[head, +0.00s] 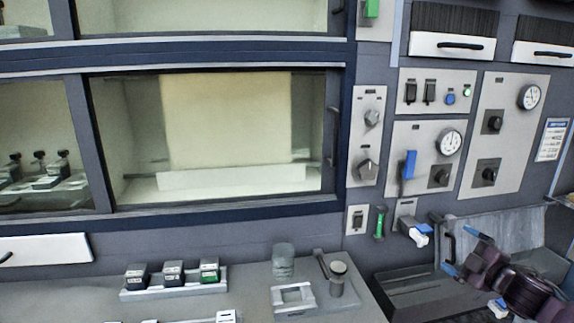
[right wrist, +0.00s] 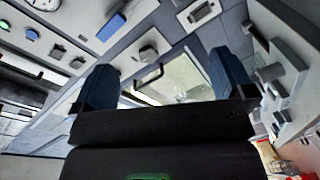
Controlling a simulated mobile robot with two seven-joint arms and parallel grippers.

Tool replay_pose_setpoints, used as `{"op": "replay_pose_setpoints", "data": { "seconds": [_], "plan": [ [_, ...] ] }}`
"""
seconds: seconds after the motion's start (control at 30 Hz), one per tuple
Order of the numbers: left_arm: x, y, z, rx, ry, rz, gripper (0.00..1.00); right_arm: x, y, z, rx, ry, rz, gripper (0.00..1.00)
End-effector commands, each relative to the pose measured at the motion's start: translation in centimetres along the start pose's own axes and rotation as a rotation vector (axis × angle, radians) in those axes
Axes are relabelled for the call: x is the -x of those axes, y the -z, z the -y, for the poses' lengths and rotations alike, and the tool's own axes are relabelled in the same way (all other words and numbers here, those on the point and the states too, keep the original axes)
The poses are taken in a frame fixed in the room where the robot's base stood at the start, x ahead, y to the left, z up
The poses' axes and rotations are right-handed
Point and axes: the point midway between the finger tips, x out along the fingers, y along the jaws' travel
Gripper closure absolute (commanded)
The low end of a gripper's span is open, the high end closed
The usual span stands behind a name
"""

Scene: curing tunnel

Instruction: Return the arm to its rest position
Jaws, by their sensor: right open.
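My right arm (head: 515,282) comes in at the lower right of the head view. My right gripper (head: 468,254) is open, with its two blue-tipped fingers apart in front of a grey tray-like recess. In the right wrist view the gripper (right wrist: 165,80) also shows open, with two dark blue finger pads wide apart and nothing between them. My left gripper is not in view.
A control panel (head: 428,133) with knobs, gauges and a blue lever (head: 409,165) stands behind the arm. A blue-and-white part (head: 419,235) sticks out near the gripper. The counter (head: 250,310) holds small labelled blocks (head: 172,273) and a jar (head: 283,262). A glass-fronted chamber (head: 220,205) is behind.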

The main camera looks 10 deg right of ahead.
Motion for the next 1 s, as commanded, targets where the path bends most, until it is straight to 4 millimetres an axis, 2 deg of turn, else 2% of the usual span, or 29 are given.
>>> {"op": "replay_pose_setpoints", "data": {
  "seconds": [0.03, 0.2, 0.4, 0.5, 0.6, 0.8, 0.9, 1.0],
  "plan": [
    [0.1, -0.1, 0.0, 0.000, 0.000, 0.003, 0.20, 0.8, 0.4, 3.3, -0.076, 0.018, 0.024, 0.00],
    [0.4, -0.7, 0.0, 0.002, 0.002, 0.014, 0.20, 3.8, 1.8, 11.9, -0.299, 0.068, 0.114, 0.00],
    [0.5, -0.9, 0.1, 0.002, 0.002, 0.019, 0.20, 8.4, 4.3, 20.5, -0.550, 0.117, 0.222, 0.00],
    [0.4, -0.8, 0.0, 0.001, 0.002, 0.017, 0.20, 11.0, 5.7, 24.1, -0.671, 0.132, 0.277, 0.00],
    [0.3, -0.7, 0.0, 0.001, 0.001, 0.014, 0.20, 13.6, 7.2, 27.3, -0.786, 0.137, 0.327, 0.00],
    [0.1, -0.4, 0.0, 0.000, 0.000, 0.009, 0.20, 18.6, 9.4, 32.2, -0.972, 0.126, 0.427, 0.00],
    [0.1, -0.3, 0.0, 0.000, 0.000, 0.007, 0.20, 20.7, 9.7, 34.1, -1.025, 0.126, 0.480, 0.00],
    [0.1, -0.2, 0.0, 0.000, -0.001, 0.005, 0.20, 22.0, 9.6, 35.1, -1.043, 0.131, 0.509, 0.00]
  ]
}}
